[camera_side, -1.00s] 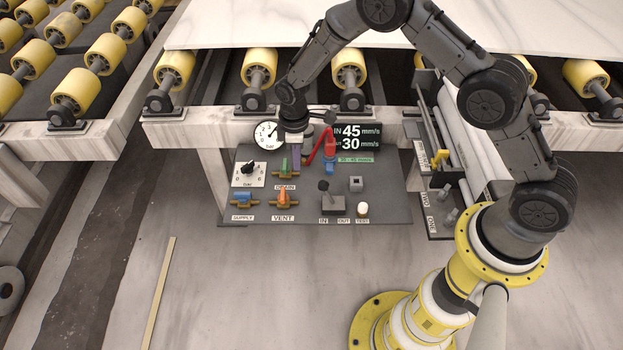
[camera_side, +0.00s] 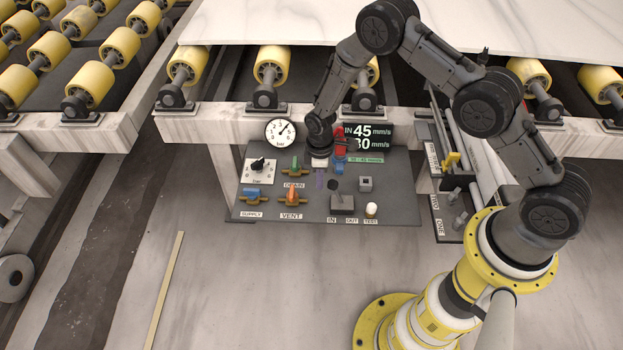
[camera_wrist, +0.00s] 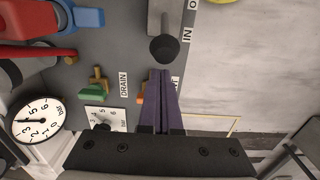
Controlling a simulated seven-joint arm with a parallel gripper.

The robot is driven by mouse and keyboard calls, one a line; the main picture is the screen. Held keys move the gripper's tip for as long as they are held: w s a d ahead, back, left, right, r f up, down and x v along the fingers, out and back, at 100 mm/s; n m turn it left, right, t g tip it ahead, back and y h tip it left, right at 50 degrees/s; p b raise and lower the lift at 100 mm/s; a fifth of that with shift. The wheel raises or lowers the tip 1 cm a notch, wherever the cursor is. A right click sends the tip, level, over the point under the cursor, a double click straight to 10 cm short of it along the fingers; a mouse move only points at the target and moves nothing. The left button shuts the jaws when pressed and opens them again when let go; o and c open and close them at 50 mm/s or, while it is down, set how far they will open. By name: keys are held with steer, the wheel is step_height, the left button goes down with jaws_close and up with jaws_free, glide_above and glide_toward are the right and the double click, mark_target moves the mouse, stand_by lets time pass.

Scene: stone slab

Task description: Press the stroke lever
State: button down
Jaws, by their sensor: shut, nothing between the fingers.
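The stroke lever (camera_side: 336,186) is a dark lever with a round black knob on a grey block, above the IN and OUT labels on the control panel (camera_side: 390,207). In the wrist view its knob (camera_wrist: 164,49) is at the upper middle. My gripper (camera_side: 319,183) is shut, its purple fingers together and empty, pointing down over the panel just left of and behind the lever. In the wrist view the fingertips (camera_wrist: 159,73) end just below the knob. I cannot tell whether they touch it.
Near my gripper are the green drain valve (camera_side: 294,164), the orange vent valve (camera_side: 292,195), a blue supply valve (camera_side: 251,194) and a red-and-blue part (camera_side: 339,160). A white test button (camera_side: 371,209) stands right of the lever. The gauge (camera_side: 280,132) and display stand behind.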

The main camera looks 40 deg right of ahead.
steer(key=shift+s+d+r, duration=0.1)
steer(key=shift+s+d, duration=0.1)
steer(key=shift+s+d+r, duration=0.1)
steer(key=shift+d+r, duration=0.05)
stand_by(0.3)
